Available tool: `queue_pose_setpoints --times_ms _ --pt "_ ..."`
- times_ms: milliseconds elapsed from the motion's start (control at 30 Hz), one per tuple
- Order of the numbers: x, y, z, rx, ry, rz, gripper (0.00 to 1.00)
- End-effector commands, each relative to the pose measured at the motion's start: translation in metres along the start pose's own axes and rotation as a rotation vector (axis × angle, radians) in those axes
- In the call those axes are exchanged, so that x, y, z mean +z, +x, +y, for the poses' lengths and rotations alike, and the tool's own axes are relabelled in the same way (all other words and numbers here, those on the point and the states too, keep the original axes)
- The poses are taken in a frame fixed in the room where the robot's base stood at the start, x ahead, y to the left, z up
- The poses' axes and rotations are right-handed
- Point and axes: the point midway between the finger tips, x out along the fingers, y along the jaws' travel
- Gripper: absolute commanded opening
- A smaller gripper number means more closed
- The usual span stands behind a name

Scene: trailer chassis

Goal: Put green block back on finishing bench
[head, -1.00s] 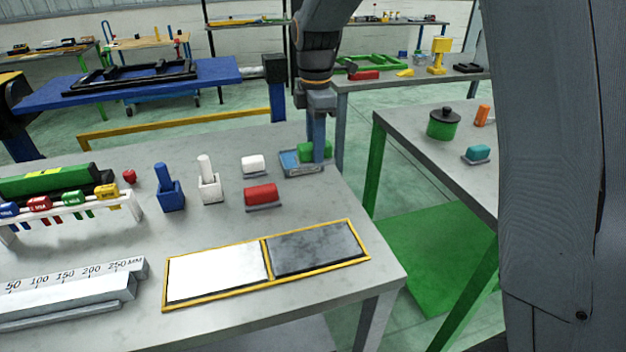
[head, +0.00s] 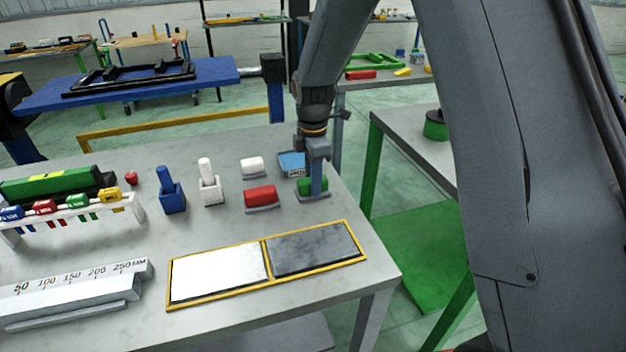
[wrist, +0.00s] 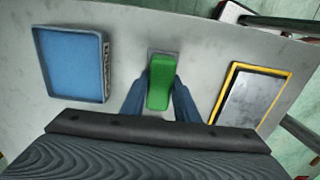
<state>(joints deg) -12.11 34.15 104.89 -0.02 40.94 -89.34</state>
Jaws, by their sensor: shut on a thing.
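The green block (head: 306,185) is at the right side of the grey bench (head: 225,235), just right of the red block (head: 260,197). It also shows in the wrist view (wrist: 160,82), between my two blue fingers. My gripper (head: 315,187) points down and is shut on the block. A grey flat piece shows under the block at bench level; I cannot tell whether the block's weight rests there. In the head view my finger covers part of the block.
A blue tray (head: 291,161) lies just behind the block. A white block (head: 252,167) and a yellow-framed panel (head: 318,249) are near. White (head: 209,189) and blue holders (head: 171,197) stand left. The bench's right edge is close; a green-legged table (head: 415,145) stands beyond.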

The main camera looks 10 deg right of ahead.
Motion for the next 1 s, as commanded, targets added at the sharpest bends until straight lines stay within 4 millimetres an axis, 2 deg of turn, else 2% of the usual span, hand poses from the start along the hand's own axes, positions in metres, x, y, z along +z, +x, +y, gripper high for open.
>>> queue_pose_setpoints --times_ms 133,167,267,533,667,767,1000 --pt "0.0 0.003 0.0 0.0 0.0 0.0 0.07" --pt "0.0 0.003 0.0 -0.001 0.0 0.0 0.31" --pt "0.0 0.003 0.0 0.0 0.0 0.0 0.47" --pt "0.0 0.002 0.0 0.0 0.0 0.0 0.47" --pt "0.0 -0.005 0.001 0.002 0.0 0.0 0.47" --pt "0.0 -0.017 0.002 0.004 0.0 0.0 0.47" --pt "0.0 -0.066 0.002 0.004 0.0 0.0 0.47"
